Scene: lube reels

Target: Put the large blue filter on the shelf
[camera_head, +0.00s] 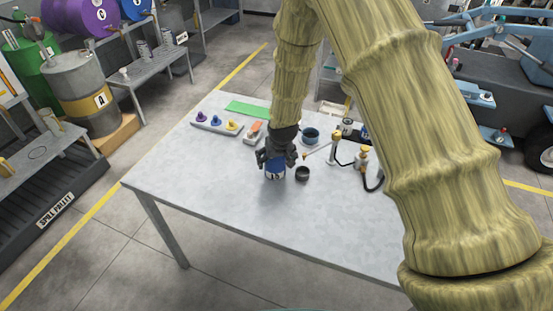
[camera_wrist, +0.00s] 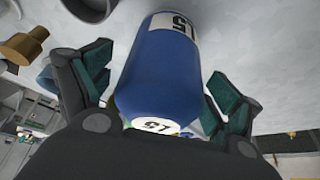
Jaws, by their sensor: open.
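The large blue filter (camera_head: 275,173) is an upright cylinder with a white label on the grey table (camera_head: 235,225). In the wrist view the blue filter (camera_wrist: 160,70) fills the middle, with a white label on its side and another on its near end. My gripper (camera_head: 276,160) is over it, pointing down. The dark fingers with green pads stand on both sides of the filter, open, with a visible gap on the right side. A grey shelf bench (camera_head: 150,68) stands at the upper left, by the drums; I cannot tell if it is the shelf named.
A dark cup (camera_head: 302,173) stands just right of the filter. A blue bowl (camera_head: 310,135), brass-topped fittings (camera_head: 335,138) and a hose are behind it. A tray with coloured knobs (camera_head: 217,124) and a green mat (camera_head: 248,109) lie back left. The table's front left is clear.

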